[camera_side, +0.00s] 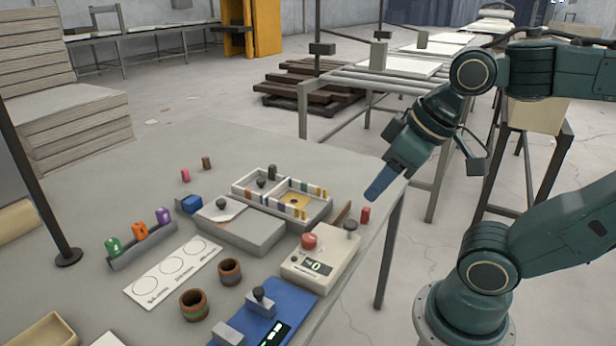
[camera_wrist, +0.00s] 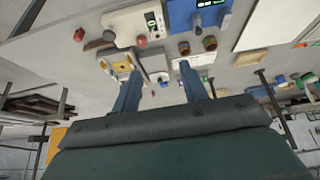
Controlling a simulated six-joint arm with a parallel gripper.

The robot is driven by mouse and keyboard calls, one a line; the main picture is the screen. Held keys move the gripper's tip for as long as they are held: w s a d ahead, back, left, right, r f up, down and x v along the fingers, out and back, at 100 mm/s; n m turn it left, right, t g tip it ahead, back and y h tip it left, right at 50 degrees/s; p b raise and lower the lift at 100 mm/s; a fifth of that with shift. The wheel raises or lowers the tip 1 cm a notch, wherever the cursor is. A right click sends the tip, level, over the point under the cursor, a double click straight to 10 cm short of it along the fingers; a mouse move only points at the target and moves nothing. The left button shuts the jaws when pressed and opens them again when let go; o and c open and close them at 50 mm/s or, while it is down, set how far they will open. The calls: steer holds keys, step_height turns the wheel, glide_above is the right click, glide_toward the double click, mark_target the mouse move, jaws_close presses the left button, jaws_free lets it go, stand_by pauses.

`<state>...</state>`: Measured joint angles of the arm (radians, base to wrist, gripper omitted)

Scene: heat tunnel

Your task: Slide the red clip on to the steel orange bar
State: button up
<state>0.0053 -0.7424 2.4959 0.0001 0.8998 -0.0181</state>
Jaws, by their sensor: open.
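A small red piece (camera_side: 365,215), possibly the clip, stands near the table's right edge; a red piece also shows at the upper left of the wrist view (camera_wrist: 79,34). A thin brown bar (camera_side: 342,212) leans or lies just left of it. I cannot tell whether this is the steel orange bar. A row of small coloured pieces, some red or orange, lines the divided tray (camera_side: 318,217). My gripper (camera_side: 374,192) is above the table's right edge, above the red piece, pointing down left. In the wrist view its two fingers (camera_wrist: 159,62) are apart, with nothing held between them.
A beige box (camera_side: 321,266) with a red knob and a blue device (camera_side: 270,310) stand at the front. Two brown cups (camera_side: 193,305), a rack of green, orange and purple pieces (camera_side: 140,245) and a marked white card (camera_side: 172,272) lie left. The table's back left is mostly clear.

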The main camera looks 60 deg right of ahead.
steer(key=w+d+f+n+g+h, duration=0.1)
steer(key=w+d+f+n+g, duration=0.2)
steer(key=w+d+n, duration=0.8)
steer(key=d+f+n+g, duration=0.1)
steer(key=d+f+n, duration=0.2)
steer(key=d+f, duration=0.2)
steer(key=d+f+n+g+y, duration=0.1)
steer(key=d+f+n, duration=0.3)
steer(key=d, duration=0.8)
step_height(320, 180, down, 2)
steer(key=shift+w+f+g, duration=0.1)
steer(key=shift+w+g, duration=0.2)
steer(key=shift+w, duration=0.05)
glide_above(365, 209)
steer(key=shift+f, duration=4.25)
steer(key=shift+f, duration=0.1)
